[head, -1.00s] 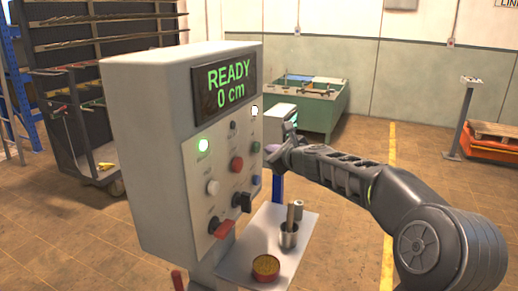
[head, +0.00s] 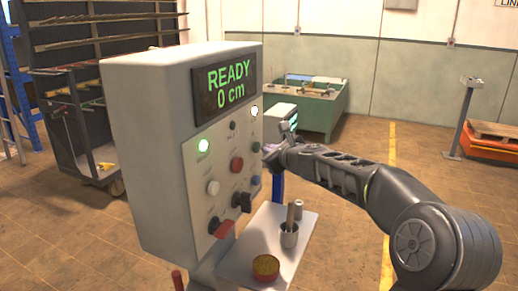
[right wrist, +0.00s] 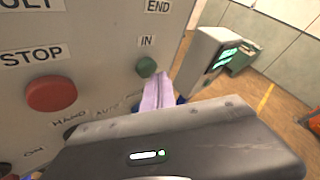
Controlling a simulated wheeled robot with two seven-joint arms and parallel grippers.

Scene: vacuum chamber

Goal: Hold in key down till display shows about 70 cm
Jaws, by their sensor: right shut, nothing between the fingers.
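The display (head: 225,86) on the control cabinet reads READY and 0 cm in green. The IN key is a green round button (right wrist: 146,67) under the label IN in the right wrist view; in the head view the green key (head: 255,147) is at the panel's right side. My right gripper (head: 270,152) is shut and empty beside the panel's right edge. In the right wrist view its pale fingers (right wrist: 157,92) are just below and right of the green key; I cannot tell whether they touch it. My left gripper is not in view.
A red STOP button (right wrist: 51,94) is left of the key. A red handle (head: 221,229) and a black switch (head: 242,201) are lower on the panel.

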